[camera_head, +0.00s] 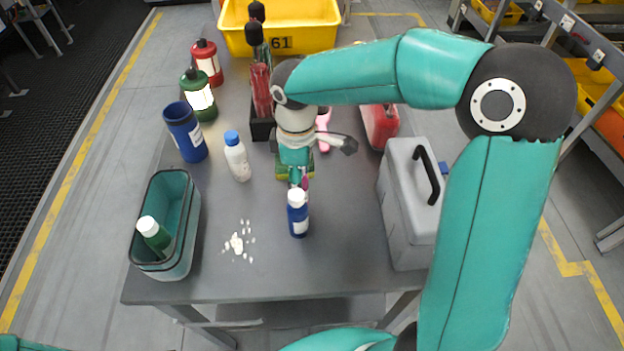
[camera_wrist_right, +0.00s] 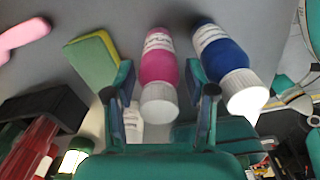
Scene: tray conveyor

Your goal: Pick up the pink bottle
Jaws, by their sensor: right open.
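The pink bottle (camera_wrist_right: 158,60) with a white cap shows between the two fingers of my right gripper (camera_wrist_right: 159,85) in the right wrist view, with a gap visible on each side. In the head view my right gripper (camera_head: 298,178) points down at the table and hides most of the bottle; only a sliver of pink shows. The gripper is open. A blue bottle (camera_head: 298,222) with a white cap stands close in front; it also shows in the right wrist view (camera_wrist_right: 222,52), just right of the right finger. My left gripper is out of view.
A yellow-green sponge (camera_wrist_right: 94,58) lies beside the left finger. A grey toolbox (camera_head: 405,205) is right, a white bottle (camera_head: 238,162) left. A teal bin (camera_head: 182,262) holds a green bottle (camera_head: 155,237). White crumbs (camera_head: 236,243) lie at the front; bare table surrounds them.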

